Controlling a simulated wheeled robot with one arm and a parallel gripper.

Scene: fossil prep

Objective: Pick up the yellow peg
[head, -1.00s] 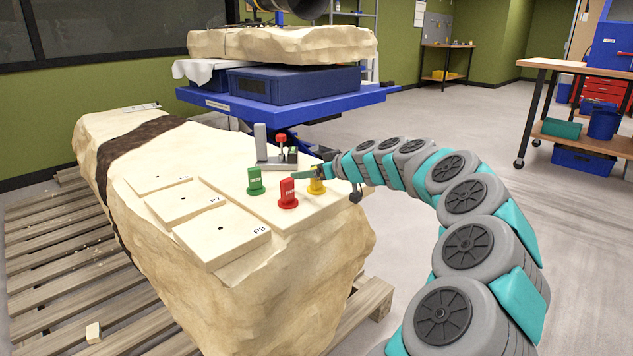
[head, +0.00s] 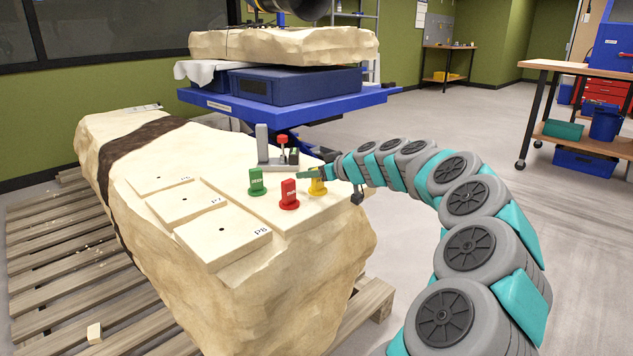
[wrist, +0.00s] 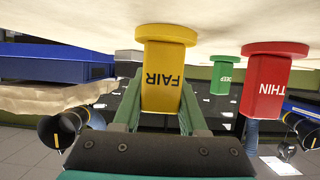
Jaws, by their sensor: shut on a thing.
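The yellow peg (head: 318,187) stands upright on the pale plaster block, at the right end of a row of pegs. In the wrist view the yellow peg (wrist: 168,75) appears upside down with the word FAIR on it, and its round flange meets the pale surface. My gripper (head: 312,175) reaches in from the right at peg height. In the wrist view the green fingers of my gripper (wrist: 160,108) are shut on the yellow peg, one on each side. Part of the peg is hidden behind the fingers in the head view.
A red peg (head: 289,195) marked THIN in the wrist view (wrist: 265,85) stands close beside the yellow one. A green peg (head: 256,182) marked DEEP stands farther left. A grey clamp fixture (head: 263,145) with a red knob is behind. Flat plates (head: 222,240) lie at the front left.

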